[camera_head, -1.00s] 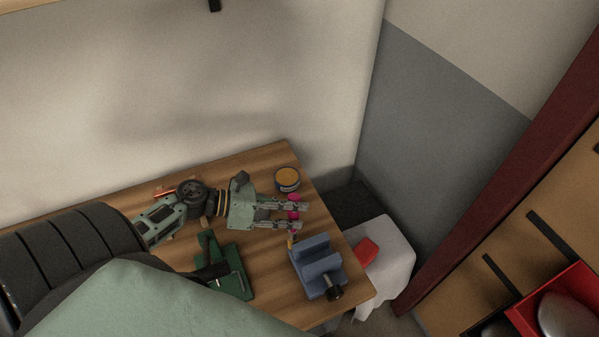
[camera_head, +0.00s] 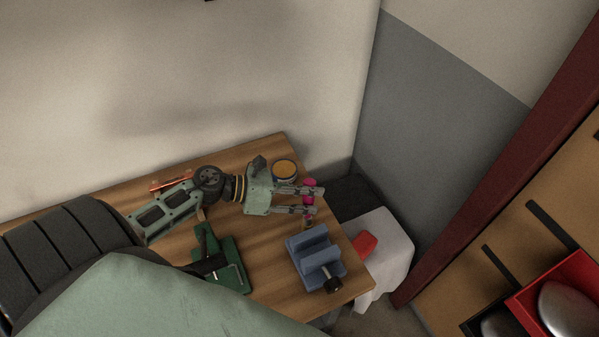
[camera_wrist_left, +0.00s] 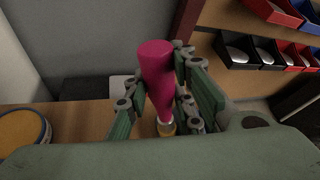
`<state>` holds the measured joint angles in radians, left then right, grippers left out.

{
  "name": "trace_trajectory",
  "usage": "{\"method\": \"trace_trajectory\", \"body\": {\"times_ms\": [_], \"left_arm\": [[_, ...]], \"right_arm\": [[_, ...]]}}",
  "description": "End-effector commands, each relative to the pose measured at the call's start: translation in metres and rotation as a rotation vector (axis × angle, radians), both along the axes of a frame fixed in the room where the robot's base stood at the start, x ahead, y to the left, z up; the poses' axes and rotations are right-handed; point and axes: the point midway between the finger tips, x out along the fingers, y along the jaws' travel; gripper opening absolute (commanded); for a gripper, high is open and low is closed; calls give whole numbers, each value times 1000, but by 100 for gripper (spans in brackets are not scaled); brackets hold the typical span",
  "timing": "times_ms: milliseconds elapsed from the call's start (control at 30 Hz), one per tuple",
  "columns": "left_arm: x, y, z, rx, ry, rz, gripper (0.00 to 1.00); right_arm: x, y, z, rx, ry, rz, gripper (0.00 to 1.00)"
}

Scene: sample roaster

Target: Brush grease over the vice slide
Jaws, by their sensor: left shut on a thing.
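My left gripper (camera_head: 309,200) is shut on the magenta handle of a brush (camera_wrist_left: 155,75), which is held upright. In the head view only small parts of the brush (camera_head: 310,183) show past the fingers, with its lower end just behind the vice. The blue vice (camera_head: 315,257) stands at the table's right end, just in front of the gripper. An open tin of orange-brown grease (camera_head: 285,170) stands behind the gripper near the back edge; it also shows at the left of the left wrist view (camera_wrist_left: 22,130). My right gripper is not in view.
A green tool with a dark handle (camera_head: 222,258) stands on the wooden table (camera_head: 272,285) left of the vice. An orange-red item (camera_head: 170,184) lies near the back edge. Beyond the right edge, a red object (camera_head: 364,244) lies on a white cloth (camera_head: 395,250).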

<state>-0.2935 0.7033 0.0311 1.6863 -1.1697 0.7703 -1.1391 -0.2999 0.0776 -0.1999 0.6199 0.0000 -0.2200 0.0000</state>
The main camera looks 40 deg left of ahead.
Motion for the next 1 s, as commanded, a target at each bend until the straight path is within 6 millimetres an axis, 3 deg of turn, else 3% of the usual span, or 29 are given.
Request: {"method": "trace_trajectory", "body": {"times_ms": [633, 1000], "left_arm": [[32, -19, 0, 1, 1, 1, 0], [11, -6, -2, 2, 4, 1, 0]], "right_arm": [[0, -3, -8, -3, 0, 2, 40], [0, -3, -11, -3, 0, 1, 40]]}}
